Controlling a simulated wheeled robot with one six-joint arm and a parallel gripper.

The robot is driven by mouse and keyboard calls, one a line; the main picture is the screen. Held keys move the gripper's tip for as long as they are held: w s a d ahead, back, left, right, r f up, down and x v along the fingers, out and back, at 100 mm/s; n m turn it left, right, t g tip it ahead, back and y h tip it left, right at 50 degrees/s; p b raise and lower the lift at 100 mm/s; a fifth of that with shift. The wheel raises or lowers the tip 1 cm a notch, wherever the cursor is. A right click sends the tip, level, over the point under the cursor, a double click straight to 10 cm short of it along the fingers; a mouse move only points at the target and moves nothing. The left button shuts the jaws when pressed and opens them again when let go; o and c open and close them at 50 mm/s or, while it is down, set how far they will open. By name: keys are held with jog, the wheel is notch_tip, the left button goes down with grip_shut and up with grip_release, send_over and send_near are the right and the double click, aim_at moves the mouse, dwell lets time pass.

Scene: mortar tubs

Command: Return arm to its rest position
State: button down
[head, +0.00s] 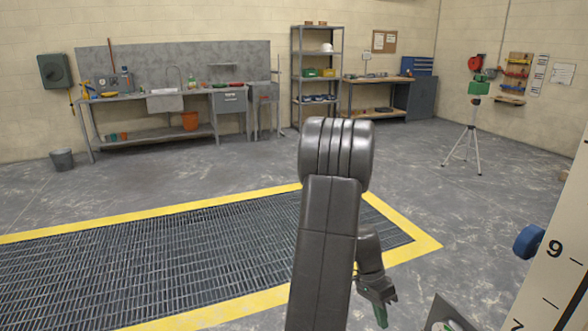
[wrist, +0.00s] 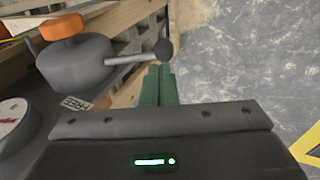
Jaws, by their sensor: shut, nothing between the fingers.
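My arm rises in the middle of the head view and bends over at its top. My gripper (head: 381,316) hangs low beside it, with green fingers pointing down, near the bottom edge of the head view. In the wrist view my gripper (wrist: 159,82) shows two green fingers side by side with no gap that I can see. It is shut and empty. The finger ends lie over a wooden pallet or rack edge (wrist: 135,85) in that view.
In the wrist view a grey device (wrist: 80,65) with an orange cap and a ball-ended lever stands left of the fingers. A floor grate (head: 180,260) with yellow borders lies ahead. A sink bench (head: 130,97), shelf (head: 318,85) and tripod (head: 472,140) stand farther off. Open floor lies between.

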jog(key=s+d+r+t+y+p, duration=0.1)
jog(key=s+r+t, duration=0.4)
jog(key=r, duration=0.9)
jog(key=shift+r+t+y+p, duration=0.4)
jog(key=shift+t+y, duration=0.2)
jog(key=shift+y, duration=0.2)
